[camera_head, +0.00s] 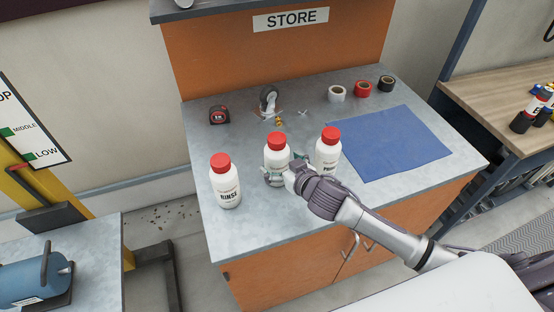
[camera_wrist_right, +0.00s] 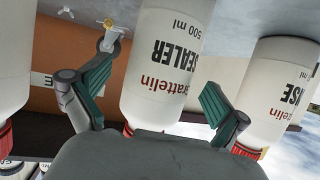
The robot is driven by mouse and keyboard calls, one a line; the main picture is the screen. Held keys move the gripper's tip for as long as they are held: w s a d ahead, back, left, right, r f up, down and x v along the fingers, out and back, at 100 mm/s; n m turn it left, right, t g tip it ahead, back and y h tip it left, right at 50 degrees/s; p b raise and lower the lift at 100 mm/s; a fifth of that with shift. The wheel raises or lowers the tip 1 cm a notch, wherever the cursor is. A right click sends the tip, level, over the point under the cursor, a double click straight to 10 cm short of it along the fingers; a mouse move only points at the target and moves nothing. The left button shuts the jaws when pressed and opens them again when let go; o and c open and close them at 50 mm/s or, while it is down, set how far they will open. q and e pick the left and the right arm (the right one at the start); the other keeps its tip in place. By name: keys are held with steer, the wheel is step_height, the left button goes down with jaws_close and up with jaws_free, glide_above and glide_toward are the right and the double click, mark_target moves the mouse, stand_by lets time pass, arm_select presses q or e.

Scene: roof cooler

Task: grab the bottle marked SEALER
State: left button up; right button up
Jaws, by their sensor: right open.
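The SEALER bottle (camera_head: 276,155), white with a red cap, is the middle one of three bottles on the grey counter. In the right wrist view its label (camera_wrist_right: 172,65) reads SEALER, 500 ml, upside down. My right gripper (camera_head: 279,177) is at the lower part of this bottle. In the right wrist view the open green-padded fingers (camera_wrist_right: 155,95) stand on either side of the bottle, with a visible gap at each side. The gripper partly hides the bottle's lower part in the head view. My left gripper is not in view.
The RINSE bottle (camera_head: 225,185) stands close on the left, and a third red-capped bottle (camera_head: 328,150) close on the right. A blue mat (camera_head: 390,143), tape rolls (camera_head: 362,89), a tape measure (camera_head: 219,115) and a caster (camera_head: 268,98) lie farther off on the counter (camera_head: 240,238).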

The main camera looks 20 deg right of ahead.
steer(key=shift+x, duration=1.25)
steer(key=c, duration=1.2)
steer(key=shift+r, duration=0.1)
steer(key=shift+c, duration=0.2)
